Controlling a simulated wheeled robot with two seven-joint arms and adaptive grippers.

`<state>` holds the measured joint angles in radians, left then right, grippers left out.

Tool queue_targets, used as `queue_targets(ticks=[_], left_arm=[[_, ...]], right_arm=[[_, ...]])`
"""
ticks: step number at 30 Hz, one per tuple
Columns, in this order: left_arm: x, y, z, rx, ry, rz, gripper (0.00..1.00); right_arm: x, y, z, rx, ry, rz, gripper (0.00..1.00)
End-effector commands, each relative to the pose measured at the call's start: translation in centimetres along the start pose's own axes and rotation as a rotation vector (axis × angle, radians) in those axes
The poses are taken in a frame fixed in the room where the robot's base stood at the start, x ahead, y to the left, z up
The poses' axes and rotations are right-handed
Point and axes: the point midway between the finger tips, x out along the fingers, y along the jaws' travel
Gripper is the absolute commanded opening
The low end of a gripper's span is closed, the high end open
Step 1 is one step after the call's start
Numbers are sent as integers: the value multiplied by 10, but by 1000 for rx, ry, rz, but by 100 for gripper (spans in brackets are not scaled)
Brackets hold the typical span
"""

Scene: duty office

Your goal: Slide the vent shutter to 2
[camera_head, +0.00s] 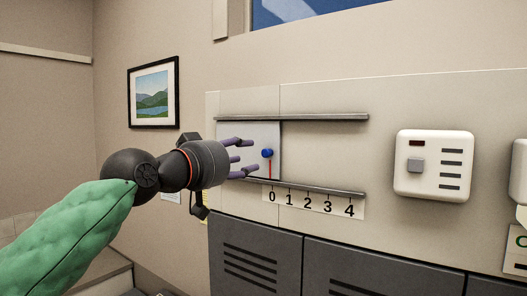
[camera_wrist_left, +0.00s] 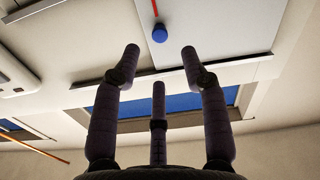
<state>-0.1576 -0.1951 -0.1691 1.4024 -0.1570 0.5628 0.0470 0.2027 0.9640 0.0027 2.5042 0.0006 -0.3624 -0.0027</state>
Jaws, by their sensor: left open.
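The vent shutter (camera_head: 227,131) is a pale sliding panel between two grey rails, with a blue knob (camera_head: 267,153) and a red pointer line below it. The pointer stands at 0 on the number scale (camera_head: 311,201), which runs from 0 to 4. My left gripper (camera_head: 246,157) is open, with its purple fingers just left of the knob. In the left wrist view the knob (camera_wrist_left: 159,33) lies ahead, beyond the fingertips (camera_wrist_left: 160,52) and apart from them. The shutter also shows there (camera_wrist_left: 215,30). My right gripper is not in view.
The upper rail (camera_head: 320,117) and lower rail (camera_head: 320,187) extend right of the shutter, with clear panel between them. A white box with a grey button (camera_head: 434,165) is mounted farther right. Dark louvred cabinets (camera_head: 370,268) stand below. A framed picture (camera_head: 153,93) hangs at left.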

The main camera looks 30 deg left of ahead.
Motion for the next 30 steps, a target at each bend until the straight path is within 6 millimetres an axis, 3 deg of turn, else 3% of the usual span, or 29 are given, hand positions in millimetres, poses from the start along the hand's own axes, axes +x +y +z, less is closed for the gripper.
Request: queue_targets(ticks=[6, 12, 25, 26, 30], left_arm=[[42, 1, -1, 0, -5, 0, 44], [65, 0, -1, 0, -2, 0, 44], [74, 0, 1, 0, -2, 1, 44], [74, 0, 1, 0, -2, 1, 39], [74, 0, 1, 0, -2, 1, 0]], right_arm=[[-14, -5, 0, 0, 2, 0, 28], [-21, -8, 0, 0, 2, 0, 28], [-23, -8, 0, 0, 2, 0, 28], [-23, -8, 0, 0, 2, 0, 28], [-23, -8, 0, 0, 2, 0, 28]])
